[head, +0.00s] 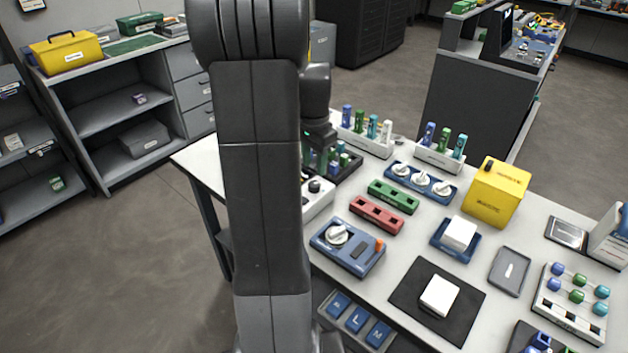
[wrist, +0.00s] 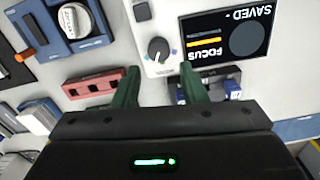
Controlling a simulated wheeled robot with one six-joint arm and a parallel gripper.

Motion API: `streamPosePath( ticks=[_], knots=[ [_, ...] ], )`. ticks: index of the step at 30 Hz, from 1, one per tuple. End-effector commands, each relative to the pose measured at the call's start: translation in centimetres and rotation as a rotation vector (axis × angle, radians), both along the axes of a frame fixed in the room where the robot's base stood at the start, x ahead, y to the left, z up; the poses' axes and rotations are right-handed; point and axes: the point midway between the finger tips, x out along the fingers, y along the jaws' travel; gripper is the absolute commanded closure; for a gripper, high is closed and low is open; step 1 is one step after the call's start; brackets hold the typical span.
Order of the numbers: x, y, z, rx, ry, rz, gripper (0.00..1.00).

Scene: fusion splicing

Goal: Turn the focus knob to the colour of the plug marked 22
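The focus knob (wrist: 159,49) is dark with a white pointer line, on a white box in the wrist view. The picture is upside down there. A dark screen (wrist: 226,38) beside it reads FOCUS and SAVED, with a yellow bar and a grey disc. My gripper (wrist: 158,76) is open and empty, its green fingers apart just short of the knob. In the head view the knob (head: 314,186) shows beside my arm. Blue, green, teal and white plugs (head: 372,127) stand in racks behind. I cannot read a 22 on any plug.
A blue box with a white dial (head: 337,235), red block (head: 376,214), green block (head: 393,196) and blue three-knob panel (head: 421,180) stand nearby. A yellow box (head: 497,194) is farther right. A plug board (head: 570,318) is at the right edge.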

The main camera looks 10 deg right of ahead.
Motion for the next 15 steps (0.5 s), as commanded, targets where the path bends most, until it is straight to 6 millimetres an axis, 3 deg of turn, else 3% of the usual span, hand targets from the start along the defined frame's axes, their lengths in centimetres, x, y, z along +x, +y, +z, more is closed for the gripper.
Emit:
streamPosePath(
  ticks=[6,15],
  knots=[
    [-0.1,0.0,-4.2,0.001,0.003,0.001,0.61],
    [0.0,0.0,-6.3,0.000,0.000,0.001,0.61]
  ],
)
